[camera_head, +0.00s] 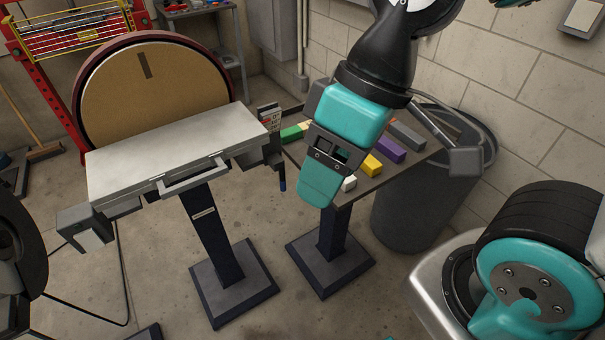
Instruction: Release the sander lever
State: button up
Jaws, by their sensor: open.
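The disc sander has a large round tan disc (155,95) in a red housing and a pale flat table (165,155) in front of it. A grey bar-like handle (195,180) sits at the table's front edge; I cannot tell for sure whether it is the lever.
A small side table (343,199) with coloured blocks, including purple (387,148) and yellow (371,165), stands behind my gripper. A grey bin (400,215) is beside it. The sander's dark pedestal (215,240) stands on open floor. A red rack (45,75) is at back left.

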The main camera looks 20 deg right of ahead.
aim_at(282, 168)
jog(key=u, duration=2.7)
jog(key=k, duration=1.3)
jog(key=z, duration=2.75)
